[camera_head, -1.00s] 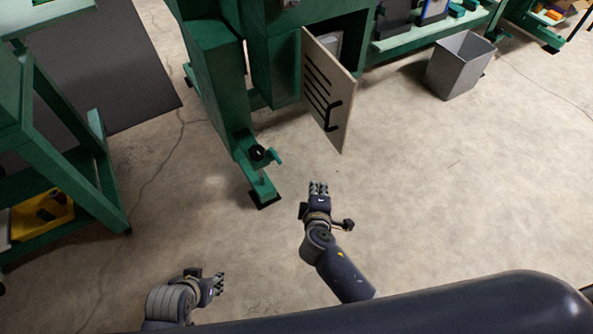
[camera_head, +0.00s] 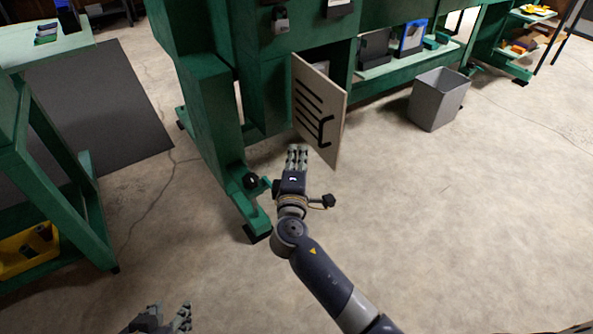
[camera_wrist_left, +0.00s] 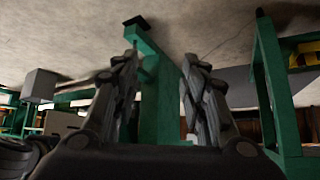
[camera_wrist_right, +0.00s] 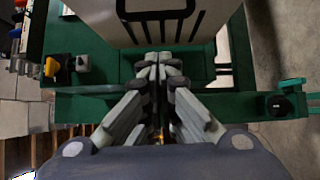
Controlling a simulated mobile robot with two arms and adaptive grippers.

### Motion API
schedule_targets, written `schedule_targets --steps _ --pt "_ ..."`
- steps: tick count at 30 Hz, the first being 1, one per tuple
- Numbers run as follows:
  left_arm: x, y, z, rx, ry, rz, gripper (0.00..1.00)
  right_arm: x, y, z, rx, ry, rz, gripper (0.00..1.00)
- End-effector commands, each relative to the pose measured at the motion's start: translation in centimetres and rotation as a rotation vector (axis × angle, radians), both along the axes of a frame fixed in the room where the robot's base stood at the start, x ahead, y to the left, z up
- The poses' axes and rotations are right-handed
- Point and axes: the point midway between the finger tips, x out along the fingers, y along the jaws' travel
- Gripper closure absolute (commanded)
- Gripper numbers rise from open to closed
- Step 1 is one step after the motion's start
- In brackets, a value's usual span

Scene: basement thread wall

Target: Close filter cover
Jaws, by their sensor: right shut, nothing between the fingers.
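The filter cover (camera_head: 318,110) is a pale panel with dark slots and a black handle (camera_head: 324,130). It stands swung open from the front of the green machine (camera_head: 212,100), with a dark opening behind it. My right gripper (camera_head: 297,150) is shut and empty, just below and left of the cover's lower edge in the head view. In the right wrist view the cover (camera_wrist_right: 200,22) lies beyond the shut fingertips (camera_wrist_right: 160,58), its handle upside down there. My left gripper (camera_head: 184,315) is low at the bottom edge. Its fingers are apart in the left wrist view (camera_wrist_left: 160,62).
A green machine foot with a black knob (camera_head: 251,181) is close to the left of my right gripper. A grey bin (camera_head: 438,98) stands at right. A green bench (camera_head: 70,200) with a yellow tray (camera_head: 28,250) is at left.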

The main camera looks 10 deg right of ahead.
Motion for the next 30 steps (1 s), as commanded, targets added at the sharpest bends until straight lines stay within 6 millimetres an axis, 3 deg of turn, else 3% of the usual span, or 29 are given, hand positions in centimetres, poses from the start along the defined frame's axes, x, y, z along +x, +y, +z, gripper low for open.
schedule_targets --steps 2,10,26,30 --pt "1.0 -0.3 0.5 -0.011 -0.051 -0.004 0.6 1.6 -0.6 0.0 -0.002 -0.002 -0.002 1.0" --pt "1.5 -0.5 1.0 -0.018 -0.08 -0.005 0.6 3.0 -3.6 0.0 -0.001 0.0 -0.001 1.0" --pt "1.5 -0.5 1.0 -0.018 -0.081 -0.005 0.6 3.1 -4.2 0.0 0.001 0.002 0.005 1.0" --pt "0.7 -0.3 0.6 -0.008 -0.035 -0.003 0.6 3.1 -5.1 0.1 -0.002 0.002 0.029 1.0"
